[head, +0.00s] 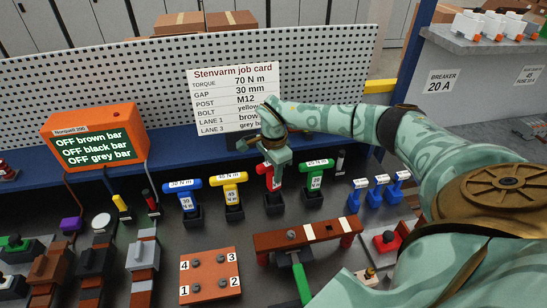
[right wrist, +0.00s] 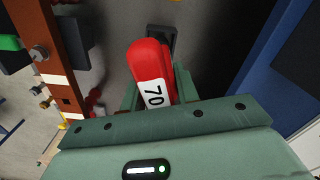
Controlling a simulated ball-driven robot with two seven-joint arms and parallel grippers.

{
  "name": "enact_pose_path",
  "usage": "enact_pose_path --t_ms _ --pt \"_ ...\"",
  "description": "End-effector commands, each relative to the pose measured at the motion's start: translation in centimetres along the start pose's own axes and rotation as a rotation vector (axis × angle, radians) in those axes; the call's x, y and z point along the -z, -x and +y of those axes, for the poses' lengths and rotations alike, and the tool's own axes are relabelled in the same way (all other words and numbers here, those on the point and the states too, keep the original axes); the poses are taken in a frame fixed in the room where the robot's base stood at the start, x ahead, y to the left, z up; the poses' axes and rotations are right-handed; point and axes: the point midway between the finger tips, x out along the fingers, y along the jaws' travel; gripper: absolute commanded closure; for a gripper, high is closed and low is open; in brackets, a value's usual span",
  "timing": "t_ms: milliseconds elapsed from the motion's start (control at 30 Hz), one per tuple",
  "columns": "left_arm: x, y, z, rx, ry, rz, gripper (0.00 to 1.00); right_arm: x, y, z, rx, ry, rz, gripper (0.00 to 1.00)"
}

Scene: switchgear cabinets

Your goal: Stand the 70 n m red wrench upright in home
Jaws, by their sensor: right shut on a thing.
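The red wrench (head: 268,179) is upright in the row of coloured wrenches, partly hidden by my gripper. It shows large in the right wrist view (right wrist: 150,68), with a white label reading 70. My right gripper (head: 277,160) is shut on it from above. A dark holder (head: 273,204) is directly below the red wrench in the head view; a dark block (right wrist: 163,38) shows behind it in the wrist view. I cannot tell whether the wrench's lower end is seated in the holder or just above it. My left gripper is not in view.
A blue wrench (head: 187,198) and a yellow wrench (head: 232,193) stand left of it; a green wrench (head: 315,174) stands close on the right. The job card (head: 234,98) is behind. A brown bar (head: 308,234) lies in front.

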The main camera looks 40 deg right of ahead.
Motion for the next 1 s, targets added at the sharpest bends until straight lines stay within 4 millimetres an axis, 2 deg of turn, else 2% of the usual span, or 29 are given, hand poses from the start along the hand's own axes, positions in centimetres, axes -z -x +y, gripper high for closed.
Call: enact_pose_path --t_ms 1000 --pt "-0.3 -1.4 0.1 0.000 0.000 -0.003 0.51 0.0 -2.5 0.0 0.001 0.000 -0.001 1.00"
